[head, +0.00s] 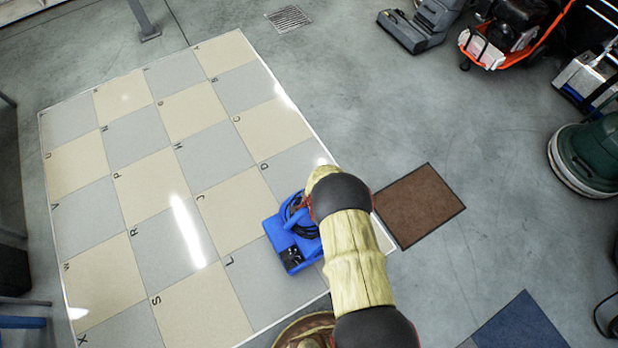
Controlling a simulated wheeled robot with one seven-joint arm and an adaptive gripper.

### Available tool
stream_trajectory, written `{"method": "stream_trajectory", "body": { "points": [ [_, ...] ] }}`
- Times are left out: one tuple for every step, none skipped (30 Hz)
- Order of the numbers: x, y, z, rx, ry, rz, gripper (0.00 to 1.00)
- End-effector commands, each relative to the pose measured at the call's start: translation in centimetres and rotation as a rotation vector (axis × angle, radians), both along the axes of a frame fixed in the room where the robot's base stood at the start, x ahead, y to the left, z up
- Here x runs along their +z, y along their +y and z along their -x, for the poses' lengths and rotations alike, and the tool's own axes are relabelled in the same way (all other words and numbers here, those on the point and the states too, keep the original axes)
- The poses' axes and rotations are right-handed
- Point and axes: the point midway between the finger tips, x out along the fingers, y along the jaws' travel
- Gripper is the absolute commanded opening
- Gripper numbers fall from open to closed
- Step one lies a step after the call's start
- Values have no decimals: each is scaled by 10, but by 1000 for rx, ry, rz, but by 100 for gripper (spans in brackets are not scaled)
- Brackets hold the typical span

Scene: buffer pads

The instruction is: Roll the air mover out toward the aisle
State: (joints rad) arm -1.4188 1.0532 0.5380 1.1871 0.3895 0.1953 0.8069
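The blue air mover (288,251) sits on the checkered floor panel (160,231) near its lower right edge, close to the square marked L. A dark coiled cord lies on its top and a black part shows at its lower front. My arm reaches up from the bottom of the head view and covers the air mover's right side. The arm's end is at or just over the air mover. My gripper's fingers are hidden behind the arm, so I cannot tell whether they touch or hold it.
A brown mat (418,205) lies just right of the panel, and a blue mat (521,324) at the lower right. Floor machines, including a green one (590,155) and an orange one (510,35), stand along the upper right. A post (144,20) stands at the upper left. Grey floor between is clear.

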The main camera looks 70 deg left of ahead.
Motion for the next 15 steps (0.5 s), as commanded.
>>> {"method": "stream_trajectory", "body": {
  "points": [
    [-4, -6, 4, 4, 4, 12, 0],
    [-4, -6, 4, 4, 4, 12, 0],
    [-4, -6, 4, 4, 4, 12, 0],
    [-4, -6, 4, 4, 4, 12, 0],
    [-4, -6, 4, 4, 4, 12, 0],
    [-4, -6, 4, 4, 4, 12, 0],
    [-4, -6, 4, 4, 4, 12, 0],
    [-4, -6, 4, 4, 4, 12, 0],
    [-4, -6, 4, 4, 4, 12, 0],
    [-4, -6, 4, 4, 4, 12, 0],
    [-4, -6, 4, 4, 4, 12, 0],
    [-4, -6, 4, 4, 4, 12, 24],
    [-4, -6, 4, 4, 4, 12, 26],
    [-4, -6, 4, 4, 4, 11, 28],
    [-4, -5, 3, 3, 3, 11, 30]
  ]
}}
